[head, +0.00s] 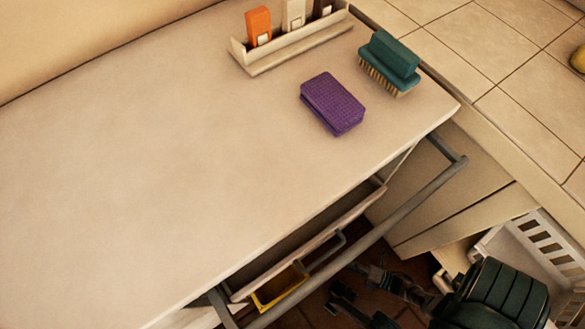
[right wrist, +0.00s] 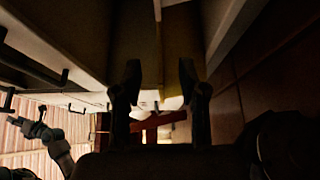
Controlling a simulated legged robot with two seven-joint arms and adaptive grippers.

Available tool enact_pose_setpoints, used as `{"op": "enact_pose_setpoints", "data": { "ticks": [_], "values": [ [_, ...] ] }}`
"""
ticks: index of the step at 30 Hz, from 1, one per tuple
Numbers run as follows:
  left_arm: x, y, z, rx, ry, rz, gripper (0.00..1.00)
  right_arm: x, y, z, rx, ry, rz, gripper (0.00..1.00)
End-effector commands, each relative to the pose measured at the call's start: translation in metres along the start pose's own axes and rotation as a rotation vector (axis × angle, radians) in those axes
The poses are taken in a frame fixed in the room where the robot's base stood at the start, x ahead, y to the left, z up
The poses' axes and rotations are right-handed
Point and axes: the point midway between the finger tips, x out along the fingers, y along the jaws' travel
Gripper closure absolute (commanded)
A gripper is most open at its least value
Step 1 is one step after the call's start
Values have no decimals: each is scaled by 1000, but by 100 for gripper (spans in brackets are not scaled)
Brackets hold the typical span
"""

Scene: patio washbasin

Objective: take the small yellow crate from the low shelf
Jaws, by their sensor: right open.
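The small yellow crate (head: 280,289) shows in the head view below the front edge of the counter, behind the grey rail. Only part of its rim and side shows; the counter and rail hide the rest. My right gripper (head: 362,289) is low in front of the cabinet, to the right of the crate and apart from it. In the right wrist view its two fingers (right wrist: 160,88) are spread with nothing between them. I cannot make out the crate in that dark view. My left gripper does not show in the head view.
The grey rail (head: 370,235) runs along the counter front (head: 150,170). A purple sponge (head: 333,103), a green brush (head: 390,62) and a holder (head: 295,45) stand on the counter. A white slatted crate (head: 540,250) is at the right. Cabinet panels (right wrist: 80,35) lie close in the wrist view.

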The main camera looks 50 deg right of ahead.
Motion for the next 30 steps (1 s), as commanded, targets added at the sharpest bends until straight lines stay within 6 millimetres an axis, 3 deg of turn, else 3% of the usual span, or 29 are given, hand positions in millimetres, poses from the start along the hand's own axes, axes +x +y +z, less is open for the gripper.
{"op": "enact_pose_setpoints", "data": {
  "ticks": [5, 18, 30],
  "values": [
    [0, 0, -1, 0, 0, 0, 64, 14, 0, 0, -2, -1, 0, 58],
    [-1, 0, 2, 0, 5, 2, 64, 109, -2, 0, 0, 0, -2, 58],
    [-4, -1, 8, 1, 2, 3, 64, 144, -2, 6, -1, 0, -2, 58]
  ]
}}
